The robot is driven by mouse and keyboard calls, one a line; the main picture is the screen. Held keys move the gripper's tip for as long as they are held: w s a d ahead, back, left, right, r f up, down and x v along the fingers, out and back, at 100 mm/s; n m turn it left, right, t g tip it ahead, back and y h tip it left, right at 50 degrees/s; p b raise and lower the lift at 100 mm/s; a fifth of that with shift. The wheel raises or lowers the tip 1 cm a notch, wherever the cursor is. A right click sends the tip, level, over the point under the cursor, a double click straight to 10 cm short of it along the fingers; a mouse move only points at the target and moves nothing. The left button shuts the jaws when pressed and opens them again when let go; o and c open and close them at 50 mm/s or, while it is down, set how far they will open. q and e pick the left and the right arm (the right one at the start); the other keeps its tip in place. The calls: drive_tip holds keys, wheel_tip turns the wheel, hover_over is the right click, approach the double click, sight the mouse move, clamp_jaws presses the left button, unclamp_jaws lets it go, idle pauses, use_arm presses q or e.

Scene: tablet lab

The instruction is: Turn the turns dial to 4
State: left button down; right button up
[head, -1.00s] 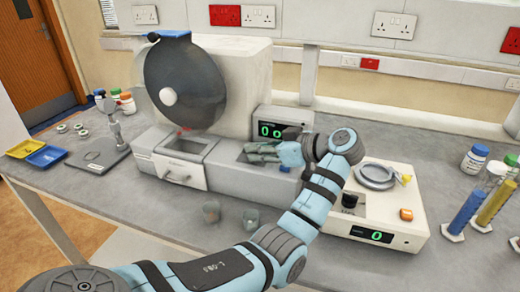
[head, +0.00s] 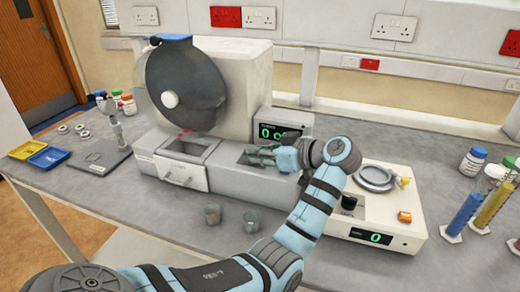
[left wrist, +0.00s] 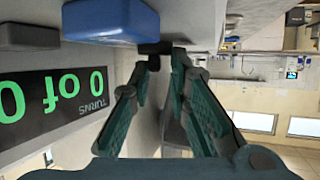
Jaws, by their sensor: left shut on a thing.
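The turns display (head: 271,131) is a dark panel with green figures, partly hidden by my left gripper in the head view. In the left wrist view the turns display (left wrist: 55,105) appears upside down and reads "0 of 0" as far as it shows, cut off at the left edge. My left gripper (head: 262,155) is in front of and below that display, over the grey machine. In the left wrist view my left gripper (left wrist: 153,50) has its fingertips brought together on something small. My right gripper is not in view.
A blue block-shaped part (left wrist: 110,20) and a dark knob (left wrist: 28,37) are close to the fingers. To the right stands a cream unit (head: 405,210) with a black knob (head: 349,202).

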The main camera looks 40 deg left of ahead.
use_arm(q)
drive_tip(key=m+t+p, duration=0.2)
drive_tip(key=m+t+h+p, duration=0.1)
drive_tip(key=m+t+p, duration=0.1)
drive_tip(key=s+m+t+h+p, duration=0.1)
drive_tip(key=m+t+p, duration=0.1)
drive_tip(key=t+p, duration=0.1)
drive_tip(key=shift+a+r, duration=0.25)
drive_tip(key=shift+r, duration=0.05)
drive_tip(key=shift+s+a+f+m+t+h+p, duration=0.1)
drive_tip(key=shift+m+t+h+p, duration=0.4)
drive_tip(key=shift+m+t+p, duration=0.15)
drive_tip(key=shift+s+a+f+m+t+h+p, duration=0.1)
drive_tip(key=shift+m+t+h+p, duration=0.45)
drive_tip(key=shift+m+t, duration=0.15)
drive_tip(key=shift+d+f, duration=0.1)
drive_tip(key=shift+f, duration=0.05)
drive_tip(key=c, duration=1.8)
unclamp_jaws()
drive_tip(key=shift+o, duration=0.5)
drive_tip(key=shift+w+d, duration=0.1)
drive_tip(key=shift+w, duration=0.2)
drive_tip(key=shift+s, duration=0.15)
wheel_tip(320, 180, up, 10)
